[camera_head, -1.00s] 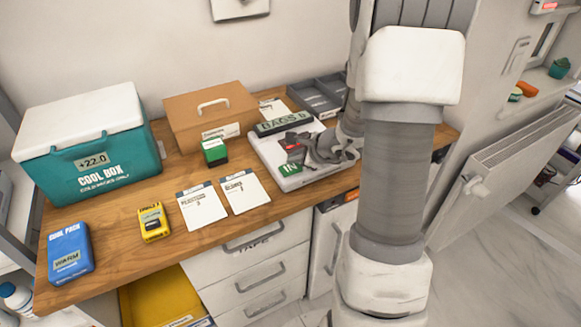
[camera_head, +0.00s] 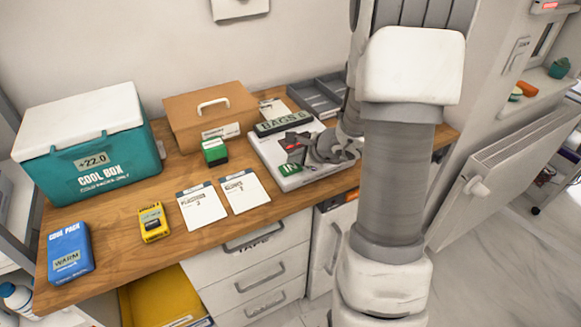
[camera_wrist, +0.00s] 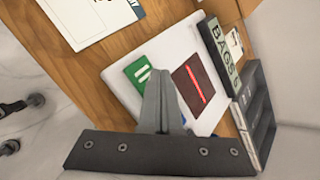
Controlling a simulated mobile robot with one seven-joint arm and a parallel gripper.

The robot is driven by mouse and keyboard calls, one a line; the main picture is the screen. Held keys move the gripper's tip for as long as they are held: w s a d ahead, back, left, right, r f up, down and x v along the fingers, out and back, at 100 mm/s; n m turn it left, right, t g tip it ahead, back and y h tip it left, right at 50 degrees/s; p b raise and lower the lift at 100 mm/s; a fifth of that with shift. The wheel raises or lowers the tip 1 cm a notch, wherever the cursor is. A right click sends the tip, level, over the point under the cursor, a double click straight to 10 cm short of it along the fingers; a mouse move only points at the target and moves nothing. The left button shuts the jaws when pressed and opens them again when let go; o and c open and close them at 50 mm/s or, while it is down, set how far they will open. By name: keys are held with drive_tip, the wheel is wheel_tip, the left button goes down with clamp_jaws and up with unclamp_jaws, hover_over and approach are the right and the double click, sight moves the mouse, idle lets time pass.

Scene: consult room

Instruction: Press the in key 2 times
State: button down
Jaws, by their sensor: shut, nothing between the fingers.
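The white counter device (camera_head: 318,174) lies on the wooden worktop, with a raised display (camera_head: 284,122) reading BAGS and a digit that looks like 6. Its green in key (camera_head: 291,170) is at the front left and also shows in the wrist view (camera_wrist: 133,74). Beside it is a dark red key with a bright red bar (camera_wrist: 198,84). My gripper (camera_wrist: 157,71) is shut and empty, its fingertips over the device close to the green key's edge. The fingers hide part of that key; I cannot tell whether they touch it.
Two white cards (camera_head: 202,208) lie left of the device, with a green block (camera_head: 214,151) behind them. A brown box (camera_head: 211,116), a grey tray (camera_head: 318,96), a teal cool box (camera_head: 88,160), a yellow device (camera_head: 153,222) and a blue cool pack (camera_head: 70,253) share the worktop.

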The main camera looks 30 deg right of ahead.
sight(294, 169)
drive_tip(key=shift+f, duration=0.2)
drive_tip(key=shift+f+b, duration=0.25)
drive_tip(key=shift+b, duration=0.35)
drive_tip(key=shift+f+b, duration=0.5)
drive_tip(key=shift+b, duration=0.2)
idle(0.4)
idle(0.4)
drive_tip(key=shift+r+p, duration=0.65)
drive_tip(key=shift+r, duration=0.3)
drive_tip(key=shift+r, duration=0.1)
wheel_tip(294, 169, up, 5)
drive_tip(key=p, duration=0.3)
drive_tip(key=shift+p, duration=0.35)
